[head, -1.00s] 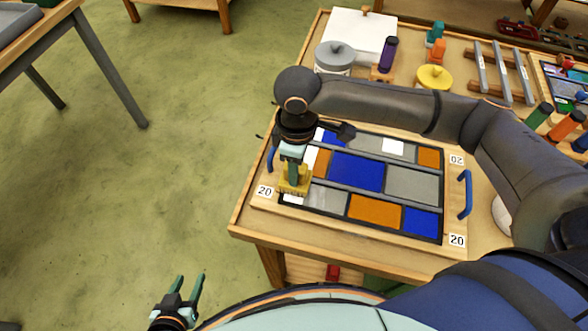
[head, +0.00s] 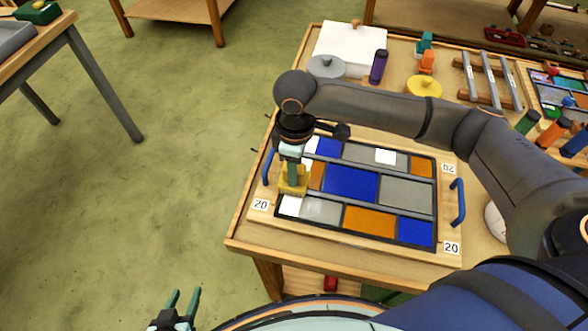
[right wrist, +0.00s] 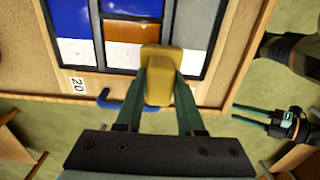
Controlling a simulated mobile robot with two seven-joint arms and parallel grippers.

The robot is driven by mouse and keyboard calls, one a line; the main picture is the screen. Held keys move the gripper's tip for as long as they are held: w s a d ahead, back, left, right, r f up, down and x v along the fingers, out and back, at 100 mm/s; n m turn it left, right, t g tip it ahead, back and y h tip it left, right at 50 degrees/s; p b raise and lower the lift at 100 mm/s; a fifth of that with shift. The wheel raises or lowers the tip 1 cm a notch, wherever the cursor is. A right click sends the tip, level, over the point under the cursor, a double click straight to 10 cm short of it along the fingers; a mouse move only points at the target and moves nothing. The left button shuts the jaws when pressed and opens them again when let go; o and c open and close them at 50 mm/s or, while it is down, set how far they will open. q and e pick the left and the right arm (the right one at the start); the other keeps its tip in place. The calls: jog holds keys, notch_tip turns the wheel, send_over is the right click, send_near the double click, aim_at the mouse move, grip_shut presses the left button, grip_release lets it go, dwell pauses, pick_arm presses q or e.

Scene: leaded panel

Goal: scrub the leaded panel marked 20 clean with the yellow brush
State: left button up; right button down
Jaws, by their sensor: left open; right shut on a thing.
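The leaded panel marked 20 (head: 350,184) lies flat on the workbench, with blue, orange and grey panes between dark strips. White patches show on it at the lower left (head: 290,205), upper left and top. In the right wrist view, a speckled white band (right wrist: 122,55) covers pane ends. My right gripper (head: 292,166) is shut on the yellow brush (head: 293,181), over the panel's left edge. The brush (right wrist: 158,72) also shows in the right wrist view; its bristle contact is hidden. My left gripper (head: 183,304) is open and empty, low, off the bench's near left side.
Blue handles (head: 457,203) stand at the panel's left and right ends. Behind it are a grey lid (head: 326,67), a purple bottle (head: 378,66), a yellow lid (head: 424,86) and a rack (head: 487,80). Green floor is open at left.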

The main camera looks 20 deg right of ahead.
jog(key=shift+w, duration=0.1)
jog(key=shift+w+d, duration=0.9)
jog(key=shift+w, duration=0.3)
jog(key=shift+w+d, duration=0.45)
jog(key=shift+w, duration=0.15)
jog(key=shift+w+d, duration=0.4)
jog(key=shift+w, duration=0.2)
jog(key=shift+w+d, duration=0.45)
jog(key=shift+w, duration=0.2)
jog(key=shift+w+d, duration=0.45)
jog(key=shift+w, duration=0.2)
jog(key=shift+w+d, duration=0.45)
jog(key=shift+w, duration=0.15)
jog(key=shift+w+d, duration=0.4)
jog(key=shift+w, duration=0.2)
